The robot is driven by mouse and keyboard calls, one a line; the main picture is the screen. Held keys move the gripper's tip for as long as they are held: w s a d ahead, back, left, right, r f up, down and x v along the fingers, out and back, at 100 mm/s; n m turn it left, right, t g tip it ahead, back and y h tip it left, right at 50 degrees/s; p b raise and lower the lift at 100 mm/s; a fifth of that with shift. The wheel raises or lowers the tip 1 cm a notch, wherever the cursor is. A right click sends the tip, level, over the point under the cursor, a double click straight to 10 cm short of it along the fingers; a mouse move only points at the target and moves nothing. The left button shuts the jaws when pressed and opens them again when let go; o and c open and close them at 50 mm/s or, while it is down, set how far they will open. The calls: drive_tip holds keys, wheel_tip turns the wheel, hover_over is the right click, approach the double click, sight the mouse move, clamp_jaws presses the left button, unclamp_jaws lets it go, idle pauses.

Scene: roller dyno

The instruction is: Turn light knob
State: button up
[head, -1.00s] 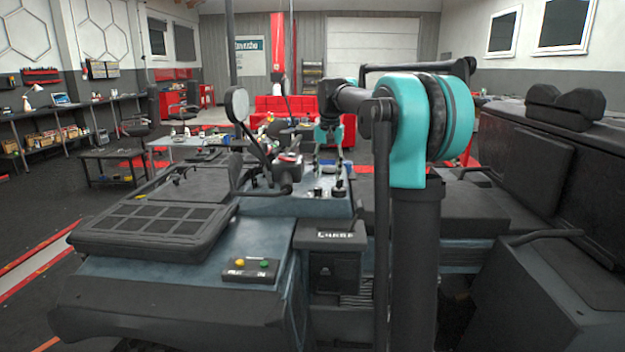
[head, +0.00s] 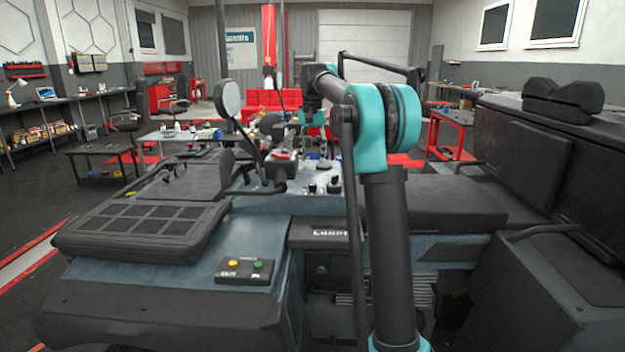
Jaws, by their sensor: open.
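Several small dark knobs (head: 334,187) stand on the blue-grey control panel of the vehicle, left of my arm. Their labels are too small to read, so I cannot tell which is the light knob. My gripper (head: 312,126) is small and partly hidden beyond my arm, with a teal part showing. It is open, appears raised above the far side of the panel and apart from the knobs. Its fingertips are hard to make out.
A round mirror (head: 228,99) and a dark lever (head: 276,187) rise left of the knobs. A dark seat (head: 425,203) lies to the right. A red cart (head: 450,135) stands behind.

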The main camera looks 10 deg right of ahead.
sight(313, 184)
wheel_tip(313, 184, down, 10)
idle(0.4)
drive_tip(key=shift+c, duration=0.6)
clamp_jaws()
